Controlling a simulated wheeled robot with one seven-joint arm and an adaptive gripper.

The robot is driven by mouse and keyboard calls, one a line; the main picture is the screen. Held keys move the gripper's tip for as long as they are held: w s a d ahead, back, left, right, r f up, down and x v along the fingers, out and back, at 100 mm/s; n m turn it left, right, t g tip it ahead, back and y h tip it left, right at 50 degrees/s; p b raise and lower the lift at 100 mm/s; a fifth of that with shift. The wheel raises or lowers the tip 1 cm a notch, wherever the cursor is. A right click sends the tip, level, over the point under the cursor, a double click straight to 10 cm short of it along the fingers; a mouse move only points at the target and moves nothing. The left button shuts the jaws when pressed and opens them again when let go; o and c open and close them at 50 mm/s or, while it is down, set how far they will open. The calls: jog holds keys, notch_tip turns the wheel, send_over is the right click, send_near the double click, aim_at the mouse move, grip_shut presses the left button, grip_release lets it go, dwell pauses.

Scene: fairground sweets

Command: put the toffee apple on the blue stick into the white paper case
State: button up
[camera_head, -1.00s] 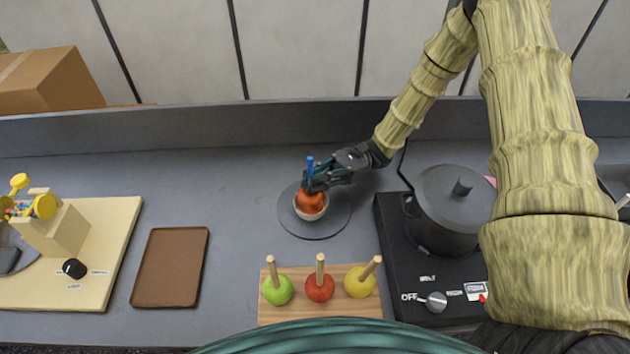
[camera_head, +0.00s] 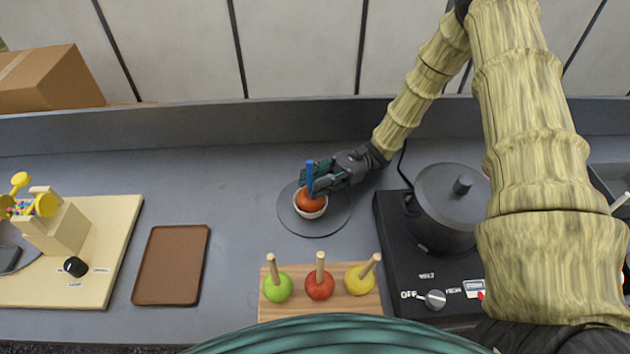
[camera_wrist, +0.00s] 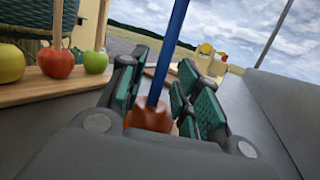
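The orange-red toffee apple (camera_head: 308,202) sits in the white paper case (camera_head: 314,215), its blue stick (camera_head: 309,172) pointing up. The case stands on a round grey disc (camera_head: 335,218). My gripper (camera_head: 314,178) is around the stick, just above the apple. In the wrist view, the blue stick (camera_wrist: 172,50) rises between the green-padded fingers of my gripper (camera_wrist: 162,92), with a gap on both sides. The fingers are open. The apple (camera_wrist: 150,116) shows below them; the case is hidden there.
A wooden rack (camera_head: 340,304) in front holds green, red and yellow apples on plain sticks. A dark pot (camera_head: 450,222) on a black hob stands close on the right. A brown tray (camera_head: 172,265) lies left. The counter behind the disc is clear.

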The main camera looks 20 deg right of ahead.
jog(key=b+v, duration=0.2)
jog(key=v, duration=0.4)
jog(key=shift+d+f, duration=0.15)
jog(key=shift+d, duration=0.05)
jog(key=shift+w+d+b, duration=0.2)
jog(key=shift+d+b, duration=0.1)
jog(key=shift+d, duration=0.15)
